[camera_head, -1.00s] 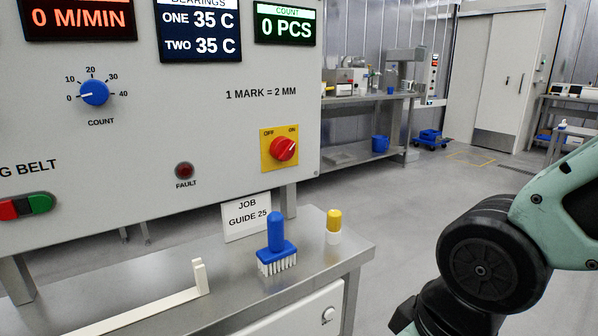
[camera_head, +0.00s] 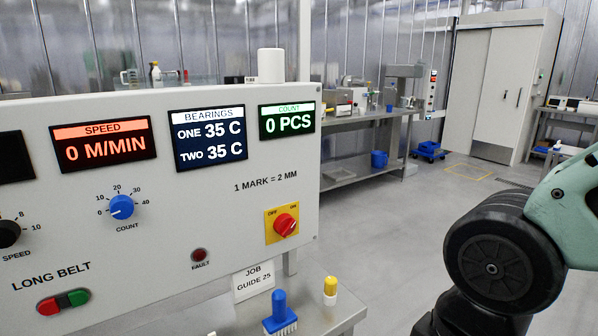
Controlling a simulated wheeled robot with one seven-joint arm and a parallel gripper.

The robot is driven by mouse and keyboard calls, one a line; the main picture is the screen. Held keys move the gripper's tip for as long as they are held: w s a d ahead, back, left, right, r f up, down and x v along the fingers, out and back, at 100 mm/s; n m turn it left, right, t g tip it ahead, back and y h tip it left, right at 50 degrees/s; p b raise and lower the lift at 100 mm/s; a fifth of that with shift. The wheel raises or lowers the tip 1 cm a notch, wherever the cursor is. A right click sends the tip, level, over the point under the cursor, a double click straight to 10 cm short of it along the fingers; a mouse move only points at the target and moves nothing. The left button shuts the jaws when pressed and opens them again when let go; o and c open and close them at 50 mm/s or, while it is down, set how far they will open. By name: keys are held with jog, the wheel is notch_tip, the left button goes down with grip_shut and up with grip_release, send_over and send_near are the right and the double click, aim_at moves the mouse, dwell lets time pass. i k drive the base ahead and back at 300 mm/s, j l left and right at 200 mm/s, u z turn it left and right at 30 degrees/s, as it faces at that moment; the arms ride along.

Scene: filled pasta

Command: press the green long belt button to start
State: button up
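The long belt button (camera_head: 63,302) is a pair on the grey control panel (camera_head: 160,270) at the lower left, under the words LONG BELT. Its left half is red and its green half (camera_head: 78,297) is on the right. Nothing touches it in view. My arm shows at the right edge, well apart from the panel. My gripper is out of the picture.
The panel has a speed knob (camera_head: 8,234), a blue count knob (camera_head: 121,207), a red switch (camera_head: 285,224) at ON and a fault lamp (camera_head: 199,255). Displays read 0 M/MIN and 0 PCS. A blue brush (camera_head: 280,312) and yellow-capped bottle (camera_head: 330,290) stand on the bench below.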

aim_at(77, 298)
jog(key=u, duration=1.55)
